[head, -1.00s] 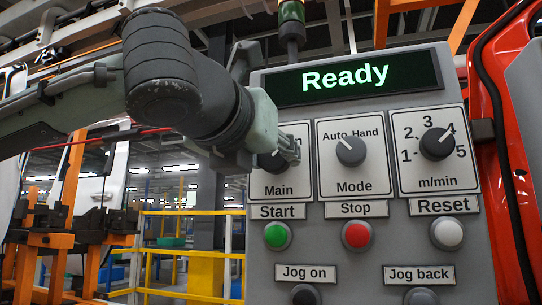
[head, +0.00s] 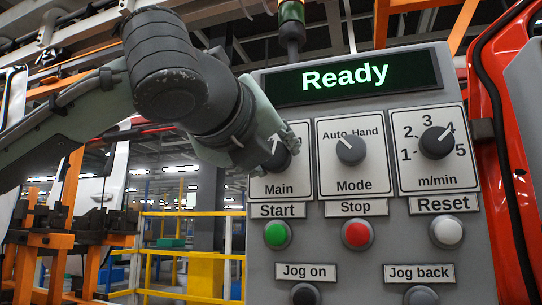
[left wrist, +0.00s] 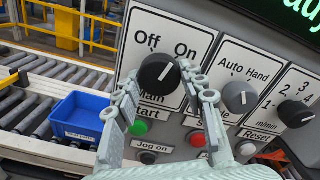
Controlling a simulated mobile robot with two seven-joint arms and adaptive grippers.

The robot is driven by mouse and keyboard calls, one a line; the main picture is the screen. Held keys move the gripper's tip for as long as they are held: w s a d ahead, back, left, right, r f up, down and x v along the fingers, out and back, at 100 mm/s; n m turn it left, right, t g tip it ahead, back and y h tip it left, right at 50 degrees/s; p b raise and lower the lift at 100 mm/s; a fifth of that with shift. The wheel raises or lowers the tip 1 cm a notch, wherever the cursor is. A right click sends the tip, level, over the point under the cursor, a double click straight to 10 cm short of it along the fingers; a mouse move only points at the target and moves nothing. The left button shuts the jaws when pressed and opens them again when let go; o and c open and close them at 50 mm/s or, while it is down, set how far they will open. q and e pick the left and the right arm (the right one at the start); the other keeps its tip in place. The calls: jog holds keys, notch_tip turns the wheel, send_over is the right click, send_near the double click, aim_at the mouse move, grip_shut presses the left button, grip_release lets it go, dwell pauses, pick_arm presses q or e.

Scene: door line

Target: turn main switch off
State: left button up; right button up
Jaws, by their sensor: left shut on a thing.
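The main switch is a black knob (head: 275,158) with a white pointer, above the word Main on the grey panel (head: 365,225). In the left wrist view the knob (left wrist: 157,74) sits below the words Off and On. Its pointer leans a little right of straight up, towards On. My left gripper (head: 284,142) reaches in from the left and covers the top of the Main plate in the head view. In the left wrist view its fingers (left wrist: 160,84) are on either side of the knob, shut on it. My right gripper is not in view.
The display (head: 350,78) reads Ready. Mode knob (head: 351,150) and speed knob (head: 437,142) stand to the right of Main. Green Start (head: 277,234), red Stop (head: 357,234) and white Reset (head: 446,232) buttons sit below. A blue bin (left wrist: 82,118) stands on rollers at left.

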pick_arm(q)
jog(key=shift+r+n+b, duration=0.1)
jog(key=shift+n+b, duration=1.4)
jog(key=shift+n, duration=4.5)
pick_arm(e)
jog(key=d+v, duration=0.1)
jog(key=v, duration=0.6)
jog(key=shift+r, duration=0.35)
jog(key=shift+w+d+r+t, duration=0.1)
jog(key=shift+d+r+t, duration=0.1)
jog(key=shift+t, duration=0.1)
pick_arm(q)
jog(key=o, duration=1.1)
jog(key=shift+d, duration=0.1)
jog(key=shift+o, duration=0.2)
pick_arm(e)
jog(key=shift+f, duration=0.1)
pick_arm(q)
jog(key=v, duration=1.2)
